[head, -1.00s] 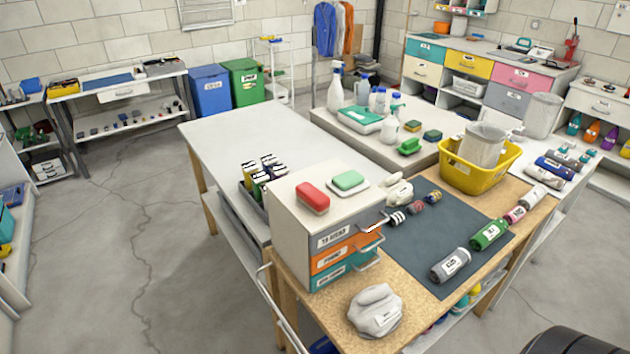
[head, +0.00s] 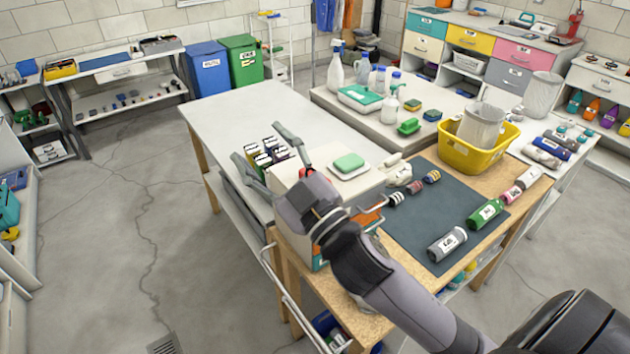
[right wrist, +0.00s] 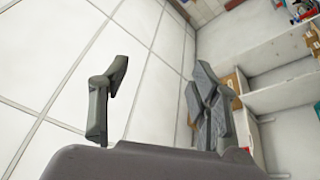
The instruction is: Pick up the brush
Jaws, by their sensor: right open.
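No object is clearly marked as the brush. A red block-like object (head: 306,172) on top of the drawer box is mostly hidden behind my right gripper. A green object with a brush-like shape (head: 408,127) lies on the white table behind. My right gripper (head: 258,143) is open and empty, raised above the near end of the drawer box, its fingers toward the white table. In the right wrist view, the open fingers (right wrist: 160,75) have nothing between them. My left gripper is not in view.
A green sponge (head: 349,162) on a white dish sits beside the red object. Dark-labelled bottles (head: 265,155) stand behind the box. The white tabletop (head: 225,110) at left is largely clear.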

